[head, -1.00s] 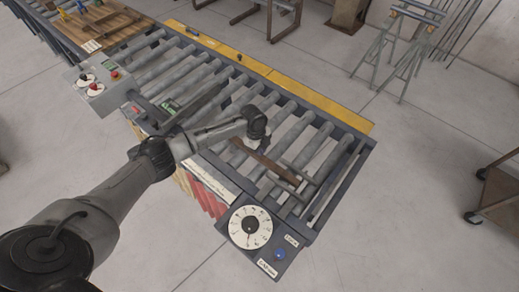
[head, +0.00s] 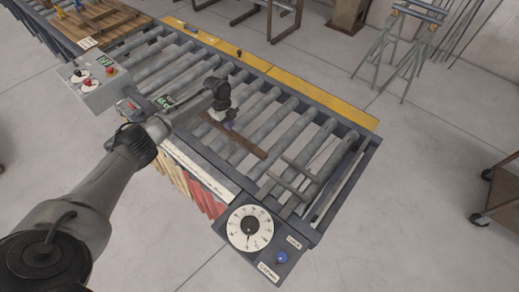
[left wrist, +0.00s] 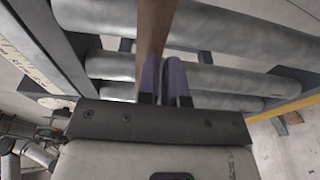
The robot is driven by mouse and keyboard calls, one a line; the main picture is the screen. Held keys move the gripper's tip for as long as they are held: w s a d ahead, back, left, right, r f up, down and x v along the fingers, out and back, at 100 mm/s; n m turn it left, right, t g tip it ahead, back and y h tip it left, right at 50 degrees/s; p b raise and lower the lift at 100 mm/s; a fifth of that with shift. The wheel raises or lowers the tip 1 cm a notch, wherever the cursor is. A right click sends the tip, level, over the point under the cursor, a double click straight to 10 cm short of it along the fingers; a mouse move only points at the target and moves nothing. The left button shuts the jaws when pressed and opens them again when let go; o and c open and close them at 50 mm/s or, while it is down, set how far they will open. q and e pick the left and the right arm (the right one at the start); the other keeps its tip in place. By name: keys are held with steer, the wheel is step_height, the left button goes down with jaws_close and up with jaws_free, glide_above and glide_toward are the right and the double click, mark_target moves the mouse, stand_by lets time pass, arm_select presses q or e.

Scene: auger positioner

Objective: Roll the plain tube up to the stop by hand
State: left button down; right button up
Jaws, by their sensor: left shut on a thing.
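The plain tube, a long brown bar (head: 243,142), lies slantwise over the grey rollers of the conveyor. My left gripper (head: 229,117) is over its upper-left part, pointing down. In the left wrist view the brown tube (left wrist: 155,35) runs up from the purple fingers (left wrist: 165,82), which are shut on it; the exact contact is partly hidden. A grey U-shaped bracket (head: 290,185), possibly the stop, sits over the rollers at the lower right, just beyond the tube's lower-right end. My right gripper is not in view.
A white dial (head: 250,228) and a blue button (head: 282,257) are on the conveyor's near right corner. A control box (head: 98,88) with a red button stands at the left. A yellow strip (head: 300,85) lines the far edge. Rollers between tube and far edge are clear.

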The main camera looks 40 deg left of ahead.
arm_select(q)
steer(key=shift+s+a+f, duration=0.3)
steer(key=shift+a+f, duration=0.05)
steer(key=shift+f, duration=0.35)
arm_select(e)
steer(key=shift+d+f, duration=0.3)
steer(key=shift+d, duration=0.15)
arm_select(q)
steer(key=shift+a+r, duration=0.1)
steer(key=shift+r, duration=0.25)
steer(key=shift+s+r+p, duration=0.1)
steer(key=shift+r+p, duration=0.4)
steer(key=shift+p, duration=0.25)
steer(key=shift+s+a, duration=0.1)
step_height(320, 180, up, 13)
steer(key=a+b, duration=0.1)
steer(key=a, duration=0.1)
steer(key=shift+w+r, duration=0.15)
steer(key=shift+w, duration=0.25)
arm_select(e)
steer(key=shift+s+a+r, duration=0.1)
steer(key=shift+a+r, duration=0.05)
